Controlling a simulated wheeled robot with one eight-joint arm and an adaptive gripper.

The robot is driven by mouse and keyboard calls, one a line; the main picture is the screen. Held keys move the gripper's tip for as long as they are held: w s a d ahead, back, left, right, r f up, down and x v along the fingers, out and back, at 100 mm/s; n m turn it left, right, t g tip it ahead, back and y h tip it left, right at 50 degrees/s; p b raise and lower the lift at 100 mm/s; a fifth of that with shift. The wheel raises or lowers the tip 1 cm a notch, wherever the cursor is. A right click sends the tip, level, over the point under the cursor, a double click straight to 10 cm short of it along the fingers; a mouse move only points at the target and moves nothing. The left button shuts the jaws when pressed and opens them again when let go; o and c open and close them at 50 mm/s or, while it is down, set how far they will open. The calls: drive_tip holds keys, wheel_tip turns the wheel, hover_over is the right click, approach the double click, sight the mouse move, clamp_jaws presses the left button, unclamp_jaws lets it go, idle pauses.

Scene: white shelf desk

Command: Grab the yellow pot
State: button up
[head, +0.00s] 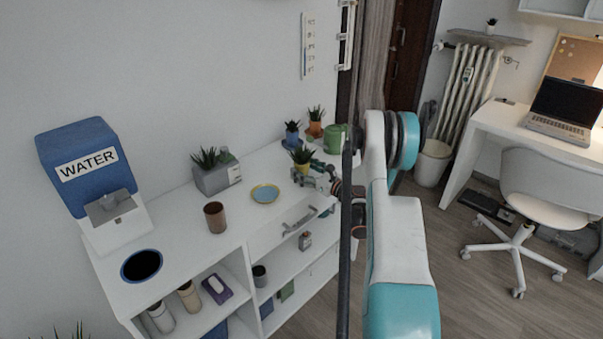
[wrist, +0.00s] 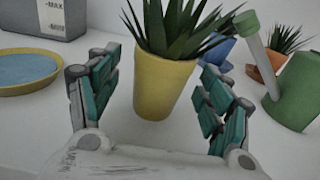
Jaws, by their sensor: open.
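The yellow pot (wrist: 163,88) holds a spiky green plant and stands upright on the white shelf desk. In the wrist view it is between the two teal-padded fingers of my gripper (wrist: 158,100), with a visible space on each side. My gripper is open and does not appear to touch the pot. In the head view the yellow pot (head: 302,168) is near the desk's far right end, and my gripper (head: 309,180) reaches to it from the right. Part of the pot's lower side is hidden by the gripper there.
A green watering can (wrist: 297,92) stands close on the right, near an orange pot (wrist: 267,68) and a blue pot (wrist: 218,52). A yellow-rimmed blue plate (wrist: 28,75) lies to the left, before a grey planter (wrist: 62,15). A brown cup (head: 215,217) stands further left.

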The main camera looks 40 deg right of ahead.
drive_tip(key=shift+w, duration=0.95)
drive_tip(key=c, duration=1.3)
